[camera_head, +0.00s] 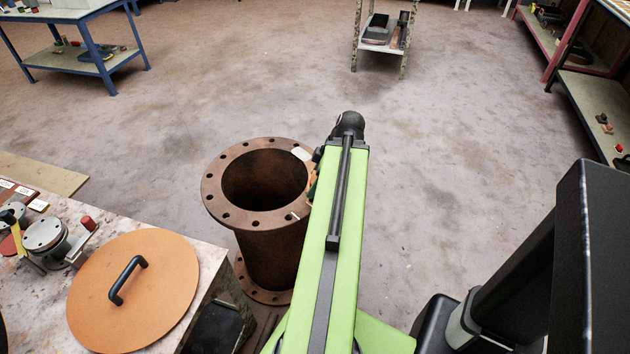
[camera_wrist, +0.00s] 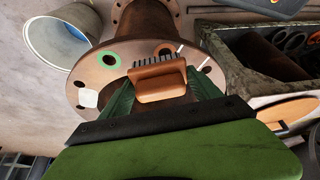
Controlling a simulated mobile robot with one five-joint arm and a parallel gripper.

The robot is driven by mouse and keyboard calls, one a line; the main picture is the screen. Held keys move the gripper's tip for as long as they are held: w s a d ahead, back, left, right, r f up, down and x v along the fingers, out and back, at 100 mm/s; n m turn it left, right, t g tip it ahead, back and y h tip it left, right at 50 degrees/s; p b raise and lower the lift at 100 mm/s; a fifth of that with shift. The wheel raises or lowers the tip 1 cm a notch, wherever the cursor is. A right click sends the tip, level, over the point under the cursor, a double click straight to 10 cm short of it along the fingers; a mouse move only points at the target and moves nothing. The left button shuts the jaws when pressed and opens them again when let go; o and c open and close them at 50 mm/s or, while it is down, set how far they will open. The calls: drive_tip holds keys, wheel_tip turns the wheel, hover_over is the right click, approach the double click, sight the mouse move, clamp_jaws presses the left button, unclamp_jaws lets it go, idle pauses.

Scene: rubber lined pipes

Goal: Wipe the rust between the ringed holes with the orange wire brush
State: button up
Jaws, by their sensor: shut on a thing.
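The rusty flanged pipe (camera_head: 258,195) stands upright on the floor in the head view, left of my arm. In the wrist view its flange (camera_wrist: 90,75) shows a green-ringed hole (camera_wrist: 108,60) left of the brush and an orange-ringed hole (camera_wrist: 166,51) just beyond the bristles. My gripper (camera_wrist: 161,97) is shut on the orange wire brush (camera_wrist: 160,83), its green fingers either side of the block. The dark bristles point at the flange between these holes; I cannot tell whether they touch. In the head view my arm hides most of the gripper and brush.
A white patch (camera_wrist: 88,97) lies on the flange. A worktable (camera_head: 215,270) with an orange handled disc (camera_head: 135,290) stands close left of the pipe. A blue-framed table (camera_head: 75,60) and a small stand (camera_head: 380,48) are farther back. Open floor (camera_head: 470,150) lies to the right.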

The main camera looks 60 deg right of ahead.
drive_tip(key=shift+r+p, duration=0.75)
drive_tip(key=shift+r, duration=0.45)
wheel_tip(320, 180, up, 3)
drive_tip(key=p, duration=0.3)
drive_tip(key=shift+r, duration=0.1)
